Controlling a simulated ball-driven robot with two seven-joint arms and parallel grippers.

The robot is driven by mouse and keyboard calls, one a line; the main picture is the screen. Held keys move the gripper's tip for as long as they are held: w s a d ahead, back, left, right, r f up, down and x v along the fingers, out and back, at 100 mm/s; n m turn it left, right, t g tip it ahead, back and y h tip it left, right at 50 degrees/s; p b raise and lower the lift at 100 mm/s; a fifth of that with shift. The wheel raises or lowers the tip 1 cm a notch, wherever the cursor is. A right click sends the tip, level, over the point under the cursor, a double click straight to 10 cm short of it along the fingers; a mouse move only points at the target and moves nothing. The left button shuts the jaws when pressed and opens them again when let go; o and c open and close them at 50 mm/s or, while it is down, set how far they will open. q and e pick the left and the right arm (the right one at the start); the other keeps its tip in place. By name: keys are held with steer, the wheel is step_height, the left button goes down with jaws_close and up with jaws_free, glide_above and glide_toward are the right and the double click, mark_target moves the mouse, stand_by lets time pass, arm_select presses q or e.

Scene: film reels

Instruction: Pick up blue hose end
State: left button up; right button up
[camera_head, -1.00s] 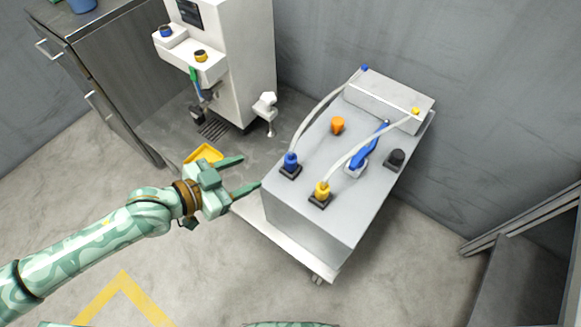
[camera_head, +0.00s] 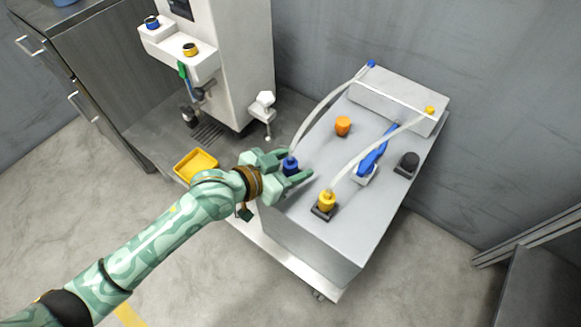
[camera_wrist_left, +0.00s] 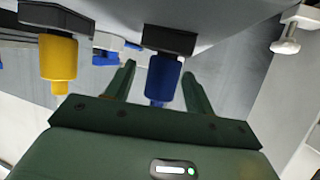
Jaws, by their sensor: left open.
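The blue hose end (camera_head: 290,165) stands in a dark square holder on the near left of the grey cart top, with a pale hose rising from it. My left gripper (camera_head: 297,165) is open, with its green fingers on either side of the blue hose end. In the left wrist view the blue hose end (camera_wrist_left: 162,78) is between the two fingers of my left gripper (camera_wrist_left: 158,85), with gaps visible on both sides. My right gripper does not show.
A yellow hose end (camera_head: 326,201) stands close by on the right. An orange knob (camera_head: 343,126), a blue handle (camera_head: 374,158) and a black knob (camera_head: 408,163) are farther back on the cart. A white machine (camera_head: 232,62) and a yellow tray (camera_head: 183,171) are to the left.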

arm_select(q)
steer(key=shift+x, duration=0.75)
steer(key=shift+a+r, duration=0.1)
steer(key=c, duration=1.1)
steer(key=shift+o, duration=0.2)
